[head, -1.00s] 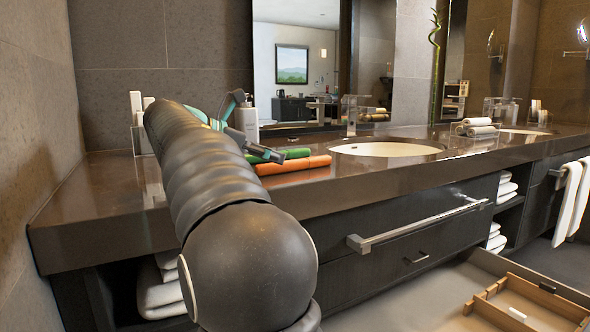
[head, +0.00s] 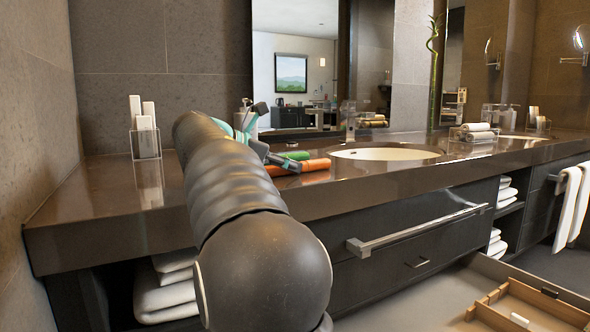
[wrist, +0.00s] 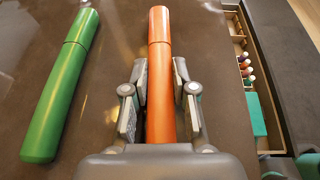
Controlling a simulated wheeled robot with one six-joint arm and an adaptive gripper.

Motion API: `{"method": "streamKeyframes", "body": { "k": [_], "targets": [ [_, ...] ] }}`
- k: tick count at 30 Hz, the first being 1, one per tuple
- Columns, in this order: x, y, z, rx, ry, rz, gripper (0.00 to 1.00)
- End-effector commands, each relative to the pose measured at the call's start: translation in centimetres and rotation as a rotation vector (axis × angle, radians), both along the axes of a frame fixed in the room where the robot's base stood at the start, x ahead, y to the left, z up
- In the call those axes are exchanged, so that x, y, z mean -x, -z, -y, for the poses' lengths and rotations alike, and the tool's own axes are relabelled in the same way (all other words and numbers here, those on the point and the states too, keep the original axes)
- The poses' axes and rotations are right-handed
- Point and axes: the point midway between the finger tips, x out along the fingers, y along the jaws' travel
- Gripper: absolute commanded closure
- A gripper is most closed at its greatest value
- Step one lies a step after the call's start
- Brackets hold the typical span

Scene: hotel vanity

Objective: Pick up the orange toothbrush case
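The orange toothbrush case (head: 316,165) lies on the dark counter left of the near sink, partly hidden by my gripper. In the wrist view the orange case (wrist: 159,60) runs lengthwise between the two fingers, and its near end is hidden by my gripper's body. My gripper (wrist: 160,90) is open, with one finger on each side of the case and narrow gaps showing. In the head view my gripper (head: 280,160) is low over the counter.
A clear holder with white items (head: 146,143) stands at the counter's left. A soap bottle (head: 243,116) is behind my gripper. The near sink (head: 385,153) is to the right. An open drawer holds a wooden tray (head: 490,297) below the counter edge.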

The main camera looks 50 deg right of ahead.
Motion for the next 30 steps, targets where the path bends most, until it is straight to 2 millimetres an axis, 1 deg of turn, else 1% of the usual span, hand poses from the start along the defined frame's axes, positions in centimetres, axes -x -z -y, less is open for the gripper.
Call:
{"method": "streamKeyframes", "body": {
  "k": [10,14,17,20,22,23,24,30],
  "targets": [
    [0.0,-0.1,0.0,0.000,0.000,0.000,1.00],
    [0.0,-0.5,0.0,0.000,0.000,0.001,1.00],
    [0.0,-1.4,0.0,0.001,0.001,0.003,1.00],
    [0.0,-3.0,0.0,0.002,0.000,0.003,1.00],
    [0.0,-4.5,0.0,0.002,0.000,0.004,1.00],
    [0.0,-5.0,0.4,0.001,0.001,0.002,1.00],
    [-0.1,-5.3,1.5,0.000,0.004,0.000,1.00],
    [-0.4,-8.0,6.0,0.000,0.004,0.001,1.00]
  ]
}}
